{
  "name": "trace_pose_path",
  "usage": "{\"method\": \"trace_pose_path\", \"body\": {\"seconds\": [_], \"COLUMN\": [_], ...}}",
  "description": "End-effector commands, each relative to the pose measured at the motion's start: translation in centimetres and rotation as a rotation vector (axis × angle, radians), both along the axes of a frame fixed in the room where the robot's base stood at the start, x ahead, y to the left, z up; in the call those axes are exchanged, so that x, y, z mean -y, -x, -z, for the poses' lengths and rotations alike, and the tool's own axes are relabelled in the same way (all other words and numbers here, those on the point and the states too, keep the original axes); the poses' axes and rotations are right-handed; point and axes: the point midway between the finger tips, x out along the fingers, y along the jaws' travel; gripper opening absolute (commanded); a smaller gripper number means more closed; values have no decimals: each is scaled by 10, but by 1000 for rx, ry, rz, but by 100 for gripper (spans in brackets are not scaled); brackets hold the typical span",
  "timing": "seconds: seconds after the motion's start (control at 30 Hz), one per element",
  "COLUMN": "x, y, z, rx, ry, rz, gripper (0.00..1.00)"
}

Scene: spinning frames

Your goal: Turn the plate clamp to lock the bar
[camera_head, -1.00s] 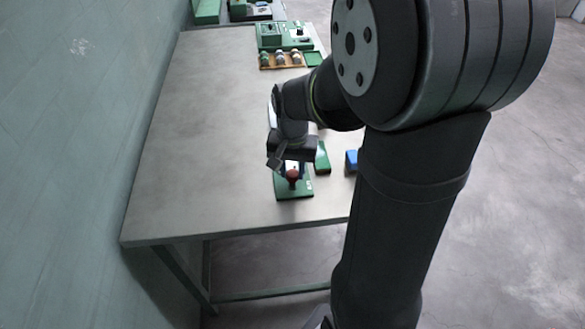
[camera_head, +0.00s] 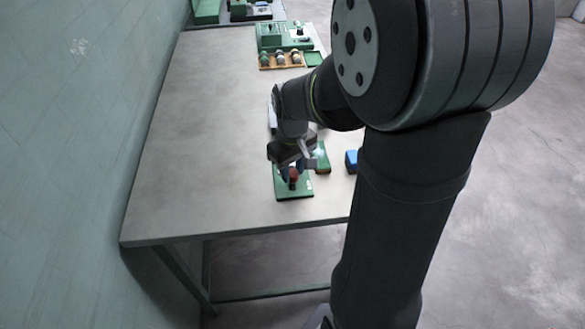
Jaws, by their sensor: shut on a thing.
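A green plate (camera_head: 301,193) lies near the front edge of the table. A red-brown knob (camera_head: 294,175) stands on it, which looks like the plate clamp's handle. My gripper (camera_head: 291,172) points down over the plate, with its fingers on either side of the knob and shut on it. The gripper body covers the back of the plate, and I cannot make out a bar there.
A green block (camera_head: 322,158) and a blue block (camera_head: 352,160) sit on the table just right of the gripper. A wooden tray (camera_head: 264,66) with several spools and a green machine (camera_head: 272,38) stand at the far end. The table's left side (camera_head: 190,150) is clear.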

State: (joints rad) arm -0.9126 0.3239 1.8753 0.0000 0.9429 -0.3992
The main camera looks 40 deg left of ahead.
Motion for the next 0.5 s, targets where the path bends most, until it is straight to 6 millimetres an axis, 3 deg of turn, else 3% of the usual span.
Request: {"method": "trace_pose_path", "body": {"seconds": [0.5], "x": [-1], "y": [0], "z": [-1], "rx": [2], "ry": [-3], "rz": [-79], "gripper": [7]}}
